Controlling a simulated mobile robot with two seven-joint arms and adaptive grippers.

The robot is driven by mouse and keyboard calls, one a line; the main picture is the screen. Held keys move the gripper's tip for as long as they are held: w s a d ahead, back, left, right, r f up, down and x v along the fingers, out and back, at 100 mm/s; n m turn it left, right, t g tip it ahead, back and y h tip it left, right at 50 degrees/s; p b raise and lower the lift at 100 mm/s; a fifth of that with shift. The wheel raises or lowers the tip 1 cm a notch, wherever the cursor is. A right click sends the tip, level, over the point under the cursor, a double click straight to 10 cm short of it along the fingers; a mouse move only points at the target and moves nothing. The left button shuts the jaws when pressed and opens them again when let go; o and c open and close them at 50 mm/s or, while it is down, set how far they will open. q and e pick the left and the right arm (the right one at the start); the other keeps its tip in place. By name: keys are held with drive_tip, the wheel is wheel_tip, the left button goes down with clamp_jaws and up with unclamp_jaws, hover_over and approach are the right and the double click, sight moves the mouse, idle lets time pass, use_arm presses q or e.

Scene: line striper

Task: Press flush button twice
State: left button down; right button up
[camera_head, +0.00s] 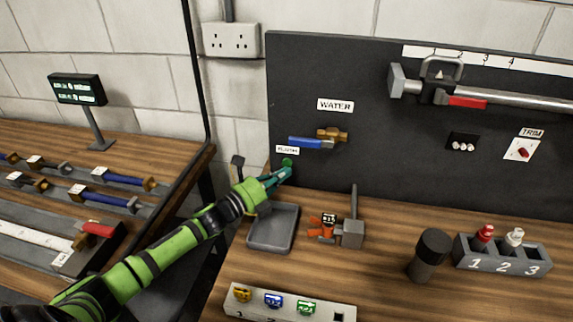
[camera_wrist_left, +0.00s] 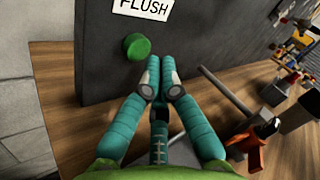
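The green round flush button (camera_head: 287,162) sits low at the left end of the dark panel, under a white label (camera_head: 287,150). In the left wrist view the button (camera_wrist_left: 136,47) is up and left of my fingertips, under the label reading FLUSH (camera_wrist_left: 146,7). My left gripper (camera_head: 286,172) reaches in from the left, its tips just below the button in the head view. In the left wrist view my left gripper (camera_wrist_left: 160,78) has its fingertips together, with nothing between them. The button's face is uncovered there; I cannot tell how wide the gap is. My right gripper is not in view.
A grey tray (camera_head: 273,246) lies beneath my left gripper. An orange item (camera_head: 322,228) and a grey block with a lever (camera_head: 352,234) stand right of it. A blue-handled valve (camera_head: 311,143) sticks out from the panel (camera_head: 345,75), right of the button.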

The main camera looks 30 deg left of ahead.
use_arm(q)
drive_tip(key=shift+w, duration=0.1)
idle(0.6)
drive_tip(key=shift+w+a+b, duration=0.1)
drive_tip(key=shift+w+b, duration=0.25)
drive_tip(key=shift+w+a+b, duration=0.15)
drive_tip(key=shift+w+b, duration=0.15)
drive_tip(key=shift+w, duration=0.05)
idle(0.6)
idle(0.3)
drive_tip(key=shift+s+d+p, duration=0.25)
drive_tip(key=shift+s+p, duration=0.15)
drive_tip(key=shift+s, duration=0.4)
drive_tip(key=shift+s+d+p, duration=0.2)
drive_tip(key=shift+s+p, duration=0.2)
drive_tip(key=shift+s, duration=0.25)
drive_tip(key=shift+s+d+p, duration=0.2)
drive_tip(key=shift+s+p, duration=0.15)
drive_tip(key=shift+s, duration=0.55)
drive_tip(key=shift+s+d+p, duration=0.2)
drive_tip(key=shift+s+p, duration=0.1)
drive_tip(key=shift+s, duration=0.55)
